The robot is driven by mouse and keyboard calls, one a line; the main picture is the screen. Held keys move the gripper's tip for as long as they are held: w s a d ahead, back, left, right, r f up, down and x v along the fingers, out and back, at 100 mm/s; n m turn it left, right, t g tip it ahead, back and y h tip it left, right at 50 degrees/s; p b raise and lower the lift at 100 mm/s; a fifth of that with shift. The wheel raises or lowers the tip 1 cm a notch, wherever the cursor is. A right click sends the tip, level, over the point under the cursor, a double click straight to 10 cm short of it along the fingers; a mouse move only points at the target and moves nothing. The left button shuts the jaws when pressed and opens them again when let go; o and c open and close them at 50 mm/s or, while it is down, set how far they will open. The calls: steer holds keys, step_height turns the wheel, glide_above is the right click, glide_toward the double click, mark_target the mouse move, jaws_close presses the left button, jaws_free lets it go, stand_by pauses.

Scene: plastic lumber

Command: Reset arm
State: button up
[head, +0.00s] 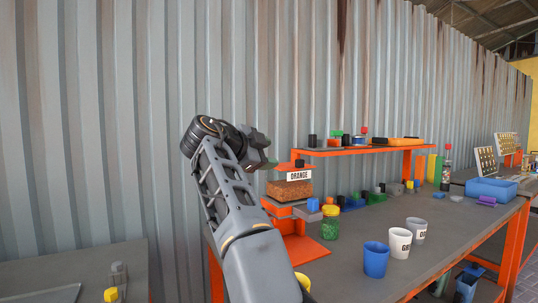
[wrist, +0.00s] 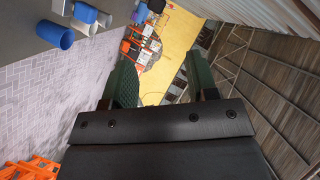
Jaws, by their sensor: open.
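My arm rises from the bottom middle of the head view and bends at an elbow beside the corrugated wall. My gripper (head: 268,153) is raised above the bench, close to the orange stand. In the wrist view my gripper (wrist: 160,82) shows two green fingers spread wide apart, with nothing between them. The wrist view is tilted and looks past the fingers at a yellow wall and the roof.
The bench (head: 340,270) carries a blue cup (head: 375,260), white cups (head: 400,243), a jar of green bits (head: 330,224) and a box labelled ORANGE (head: 289,189). An orange-legged shelf (head: 350,151) stands behind. A blue tray (head: 491,189) is farther right.

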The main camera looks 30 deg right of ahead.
stand_by(0.3)
steer(key=s+a+f+n+y+p, duration=1.4)
steer(key=s+n+p, duration=0.4)
steer(key=n+p, duration=0.8)
steer(key=shift+a+f+y+p, duration=0.3)
steer(key=shift+a+f+p, duration=0.25)
steer(key=shift+a+p, duration=0.55)
steer(key=shift+a, duration=0.1)
